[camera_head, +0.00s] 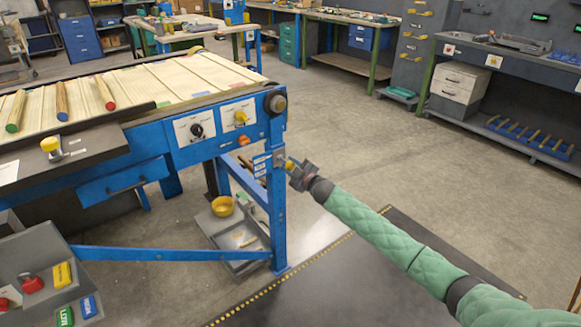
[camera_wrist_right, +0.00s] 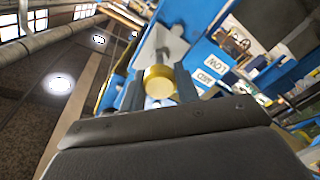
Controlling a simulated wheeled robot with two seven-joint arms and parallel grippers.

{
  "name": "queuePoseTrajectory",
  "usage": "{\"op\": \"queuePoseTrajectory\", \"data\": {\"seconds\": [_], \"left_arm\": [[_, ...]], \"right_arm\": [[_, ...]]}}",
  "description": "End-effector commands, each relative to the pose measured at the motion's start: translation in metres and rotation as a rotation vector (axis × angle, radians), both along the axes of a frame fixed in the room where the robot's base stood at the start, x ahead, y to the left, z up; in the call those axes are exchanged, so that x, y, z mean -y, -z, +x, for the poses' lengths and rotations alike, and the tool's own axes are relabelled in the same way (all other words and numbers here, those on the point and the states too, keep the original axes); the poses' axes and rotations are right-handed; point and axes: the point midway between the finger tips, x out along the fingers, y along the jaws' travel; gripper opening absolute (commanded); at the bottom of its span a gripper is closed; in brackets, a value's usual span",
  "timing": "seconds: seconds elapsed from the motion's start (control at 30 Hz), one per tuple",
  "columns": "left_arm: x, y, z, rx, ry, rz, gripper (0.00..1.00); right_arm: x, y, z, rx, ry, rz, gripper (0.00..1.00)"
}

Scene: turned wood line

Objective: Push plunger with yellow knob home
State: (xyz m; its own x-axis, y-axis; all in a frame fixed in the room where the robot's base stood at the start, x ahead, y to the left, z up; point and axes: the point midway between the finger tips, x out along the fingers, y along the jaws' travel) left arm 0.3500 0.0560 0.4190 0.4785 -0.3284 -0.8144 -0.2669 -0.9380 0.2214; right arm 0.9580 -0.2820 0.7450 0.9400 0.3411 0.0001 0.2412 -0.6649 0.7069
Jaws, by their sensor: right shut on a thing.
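The plunger's yellow knob (camera_head: 289,165) sticks out from the blue leg at the right end of the line's frame. In the right wrist view the round yellow knob (camera_wrist_right: 158,83) sits between my two dark fingers, with a pale grey mount (camera_wrist_right: 170,42) behind it. My right gripper (camera_head: 293,169) comes in from the right and is shut on the knob; it also shows in the wrist view (camera_wrist_right: 159,92). How far the plunger stands out is hard to tell. My left gripper is not in view.
A blue control panel with a black dial (camera_head: 196,130) and a yellow switch (camera_head: 240,117) is above the plunger. A slatted conveyor (camera_head: 150,82) carries several turned sticks. The floor to the right is open.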

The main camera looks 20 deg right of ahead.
Motion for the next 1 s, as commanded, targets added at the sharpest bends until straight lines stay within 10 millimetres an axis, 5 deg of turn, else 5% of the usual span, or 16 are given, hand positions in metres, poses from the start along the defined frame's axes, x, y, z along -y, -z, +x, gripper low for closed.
{"op": "queuePoseTrajectory", "data": {"seconds": [0.43,0.73,0.77,0.8,0.87,1.0], "left_arm": [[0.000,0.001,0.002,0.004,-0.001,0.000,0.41],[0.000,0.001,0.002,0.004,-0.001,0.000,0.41],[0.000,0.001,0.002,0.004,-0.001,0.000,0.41],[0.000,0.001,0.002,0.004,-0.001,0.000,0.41],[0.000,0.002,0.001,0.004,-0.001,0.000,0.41],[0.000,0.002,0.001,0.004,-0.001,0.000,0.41]], "right_arm": [[-0.011,0.000,0.030,0.000,0.000,0.000,0.00],[-0.012,0.000,0.032,0.000,0.000,0.000,0.00],[-0.012,-0.001,0.032,0.001,0.001,0.000,0.35],[-0.012,-0.001,0.032,0.001,0.001,0.000,0.43],[-0.012,0.000,0.032,0.000,0.000,0.000,0.53],[-0.012,0.000,0.032,0.000,0.000,0.000,0.53]]}}
